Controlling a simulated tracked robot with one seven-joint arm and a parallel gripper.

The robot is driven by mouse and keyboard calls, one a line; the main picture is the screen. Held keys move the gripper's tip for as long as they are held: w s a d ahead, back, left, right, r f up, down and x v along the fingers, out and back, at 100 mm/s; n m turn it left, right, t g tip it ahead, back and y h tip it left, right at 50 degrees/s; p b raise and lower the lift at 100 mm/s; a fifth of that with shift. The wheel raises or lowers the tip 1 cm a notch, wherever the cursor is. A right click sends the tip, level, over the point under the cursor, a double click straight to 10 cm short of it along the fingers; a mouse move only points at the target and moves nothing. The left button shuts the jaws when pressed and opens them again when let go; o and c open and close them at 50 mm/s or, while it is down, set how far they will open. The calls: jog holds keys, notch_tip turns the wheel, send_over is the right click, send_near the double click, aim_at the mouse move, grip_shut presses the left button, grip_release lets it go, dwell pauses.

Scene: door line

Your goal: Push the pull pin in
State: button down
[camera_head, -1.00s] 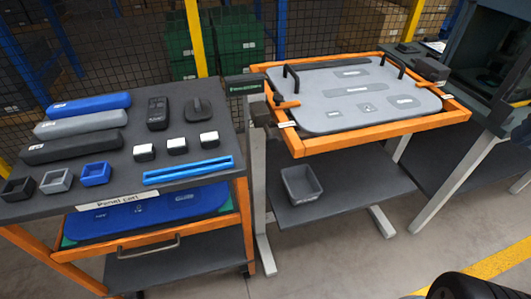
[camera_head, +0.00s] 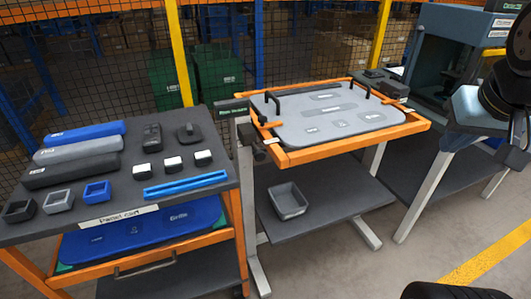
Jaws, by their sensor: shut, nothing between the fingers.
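The panel fixture is an orange frame (camera_head: 352,147) on a grey-legged stand, right of centre. A grey panel (camera_head: 372,118) with two black handles lies in it. Orange clamp pieces (camera_head: 268,125) sit along its left side. A small dark block (camera_head: 259,152) is at the frame's left front corner, under the rim. It may hold the pull pin, but the pin is too small to make out. Part of my arm, dark and rounded, is at the upper right edge, to the right of the fixture and apart from it. I cannot make out my gripper's fingers.
A panel cart (camera_head: 120,215) on the left carries bars, small blocks and open boxes. A grey bin (camera_head: 288,200) stands on the fixture's lower shelf. A machine cabinet (camera_head: 450,55) is at the back right. Mesh fencing closes off the back.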

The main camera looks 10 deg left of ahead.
aim_at(256, 150)
jog(key=shift+w, duration=0.15)
jog(key=w+n+t+h, duration=0.2)
jog(key=w+n+t, duration=0.15)
jog(key=w, duration=0.75)
jog(key=w+a+f+n+t+y, duration=0.2)
jog(key=w+a+n+y, duration=0.1)
jog(key=w+a+n, duration=0.6)
jog(key=s+a+f+n+g+y, duration=0.3)
jog(key=a+f+n+g, duration=0.15)
jog(key=a+f, duration=0.35)
jog(key=s+a+f+n+g+y, duration=0.35)
jog(key=a+f+n, duration=0.2)
jog(key=a, duration=0.45)
jog(key=w+r+x, duration=0.1)
jog(key=w+x, duration=0.1)
jog(key=x, duration=1)
jog(key=shift+w+a+n+g, duration=0.2)
jog(key=shift+a+n+g, duration=0.15)
jog(key=shift+a, duration=0.05)
jog(key=shift+r+h, duration=0.1)
jog(key=shift+h, duration=0.15)
